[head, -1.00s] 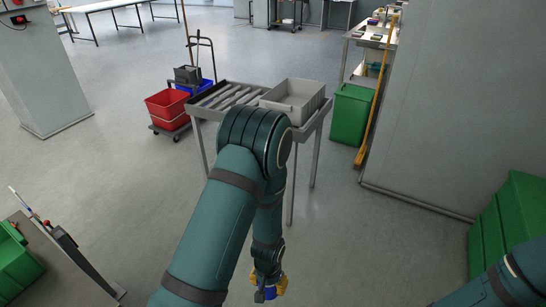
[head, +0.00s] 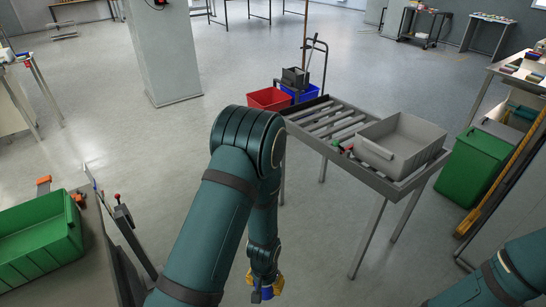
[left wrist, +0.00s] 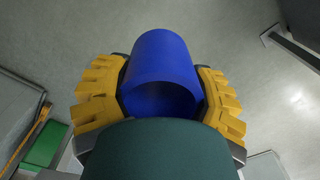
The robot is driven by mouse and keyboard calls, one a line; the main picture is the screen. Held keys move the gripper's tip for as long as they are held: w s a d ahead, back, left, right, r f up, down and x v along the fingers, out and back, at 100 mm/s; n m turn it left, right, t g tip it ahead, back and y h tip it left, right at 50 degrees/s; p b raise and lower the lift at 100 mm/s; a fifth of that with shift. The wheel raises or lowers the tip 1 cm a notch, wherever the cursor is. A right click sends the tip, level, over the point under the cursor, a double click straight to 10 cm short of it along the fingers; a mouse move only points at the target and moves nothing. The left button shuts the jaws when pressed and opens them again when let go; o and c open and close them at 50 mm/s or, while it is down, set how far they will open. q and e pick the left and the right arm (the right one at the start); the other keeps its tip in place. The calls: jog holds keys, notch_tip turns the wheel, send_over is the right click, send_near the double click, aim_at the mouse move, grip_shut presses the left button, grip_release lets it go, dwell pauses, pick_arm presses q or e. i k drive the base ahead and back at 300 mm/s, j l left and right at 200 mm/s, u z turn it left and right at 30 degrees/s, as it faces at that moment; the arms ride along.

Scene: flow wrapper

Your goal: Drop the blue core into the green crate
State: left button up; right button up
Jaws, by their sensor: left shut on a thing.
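The blue core (left wrist: 162,70) is a blue cylinder, held between the yellow fingers of my left gripper (left wrist: 160,98). A green crate (head: 40,250) stands at the lower left of the head view, on or beside a grey surface, apart from the gripper. Its inside looks empty where visible. My right arm shows at the lower right, but its gripper is out of view.
A roller table (head: 330,122) with a grey tub (head: 402,145) stands ahead to the right. A green bin (head: 472,168) is at far right. A red bin (head: 270,98) and a blue bin (head: 300,93) stand behind the table. A pillar (head: 165,50) is further back. Floor between is open.

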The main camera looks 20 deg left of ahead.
aim_at(26, 250)
jog(key=i+u, duration=0.2)
jog(key=u, duration=0.2)
jog(key=i+u, duration=0.2)
jog(key=u, duration=0.2)
jog(key=i+l+u, duration=0.15)
jog(key=u, duration=0.25)
jog(key=i+u, duration=0.2)
jog(key=u, duration=0.15)
jog(key=i+l+u, duration=0.2)
jog(key=u, duration=0.15)
jog(key=i+l+u, duration=0.15)
jog(key=u, duration=0.2)
